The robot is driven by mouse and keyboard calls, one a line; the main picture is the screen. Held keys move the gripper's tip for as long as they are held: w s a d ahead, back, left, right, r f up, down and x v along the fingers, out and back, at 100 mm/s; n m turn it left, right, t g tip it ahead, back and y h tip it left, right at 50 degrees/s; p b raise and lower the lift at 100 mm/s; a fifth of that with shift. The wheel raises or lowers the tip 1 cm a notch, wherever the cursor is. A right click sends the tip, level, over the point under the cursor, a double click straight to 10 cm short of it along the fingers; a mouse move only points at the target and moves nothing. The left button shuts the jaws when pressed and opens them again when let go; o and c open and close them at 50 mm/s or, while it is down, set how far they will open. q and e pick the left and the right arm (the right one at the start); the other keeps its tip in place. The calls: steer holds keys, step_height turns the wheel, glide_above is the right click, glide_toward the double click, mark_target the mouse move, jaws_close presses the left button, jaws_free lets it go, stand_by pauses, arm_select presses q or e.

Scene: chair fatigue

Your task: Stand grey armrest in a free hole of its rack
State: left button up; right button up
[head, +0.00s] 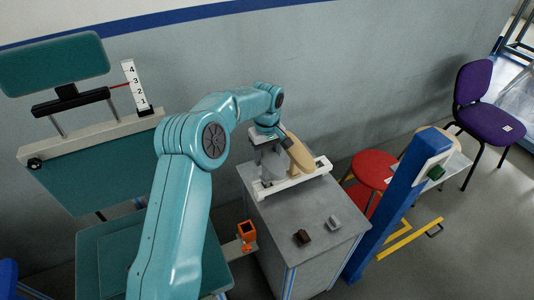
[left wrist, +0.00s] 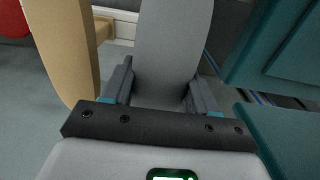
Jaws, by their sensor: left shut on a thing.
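The grey armrest (left wrist: 172,40) is between the fingers of my left gripper (left wrist: 158,92) in the left wrist view. In the head view the grey armrest (head: 272,165) stands roughly upright below my left gripper (head: 266,142), over the white rack (head: 262,190) on the grey cabinet. Whether its lower end is inside a hole is hidden. A tan wooden armrest (head: 299,153) stands tilted in the rack just right of it; it also shows in the left wrist view (left wrist: 68,45). My right gripper is not in view.
The grey cabinet top (head: 312,213) also bears a dark brown block (head: 302,237) and a small grey block (head: 333,222). An orange holder (head: 246,231) is at its left. A blue post (head: 395,195) and a red stool (head: 373,168) stand at the right.

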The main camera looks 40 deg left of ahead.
arm_select(q)
steer(key=shift+f+b, duration=0.8)
steer(key=shift+f, duration=0.5)
steer(key=o, duration=1.1)
steer(key=shift+r, duration=0.1)
step_height(320, 180, up, 16)
steer(key=shift+r+p, duration=0.15)
steer(key=shift+p, duration=0.35)
steer(key=shift+s, duration=0.2)
